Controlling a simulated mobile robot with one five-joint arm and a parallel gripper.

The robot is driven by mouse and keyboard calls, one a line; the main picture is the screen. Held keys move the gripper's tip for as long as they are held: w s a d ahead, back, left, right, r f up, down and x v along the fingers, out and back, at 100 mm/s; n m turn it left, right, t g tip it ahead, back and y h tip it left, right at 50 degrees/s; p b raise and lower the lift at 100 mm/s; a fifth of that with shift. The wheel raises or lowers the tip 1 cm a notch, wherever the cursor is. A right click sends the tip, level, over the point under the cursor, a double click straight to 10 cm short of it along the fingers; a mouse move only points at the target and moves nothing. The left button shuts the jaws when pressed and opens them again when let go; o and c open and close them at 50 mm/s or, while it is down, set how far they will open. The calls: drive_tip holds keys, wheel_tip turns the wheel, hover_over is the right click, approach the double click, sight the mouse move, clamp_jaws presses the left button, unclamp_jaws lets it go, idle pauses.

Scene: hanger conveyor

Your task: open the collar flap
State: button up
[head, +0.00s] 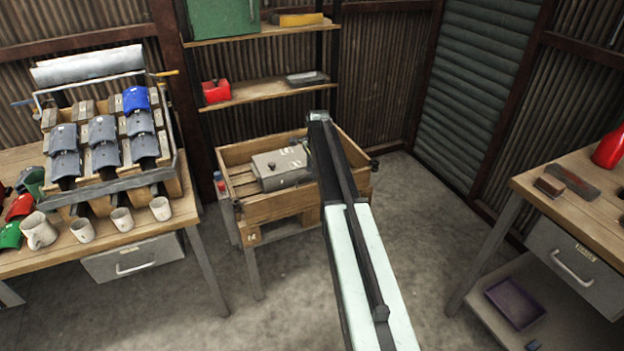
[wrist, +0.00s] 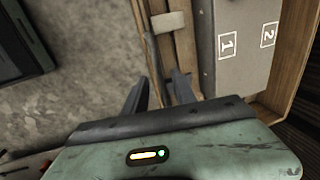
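I cannot tell for sure which part is the collar flap. A grey metal box (head: 281,167) with a small knob on top sits in a wooden crate (head: 300,205) on a stand. In the wrist view a grey box face (wrist: 238,55) marked 1 and 2 stands to the right, beside the crate's wooden edge (wrist: 186,50). My gripper (wrist: 162,82) has its two dark fingers apart with nothing clearly between them. It points toward the crate's edge, left of the box face. In the head view my arm hides the crate's right part and the fingers are hard to make out.
A left table holds a rack (head: 120,175) of grey and blue curved flaps, with several mugs (head: 82,230) in front. Shelves (head: 262,92) stand behind the crate. A right workbench (head: 585,195) has a drawer. The concrete floor (head: 420,200) between is clear.

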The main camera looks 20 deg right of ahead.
drive_tip(key=shift+f, duration=0.1)
clamp_jaws()
idle(1.4)
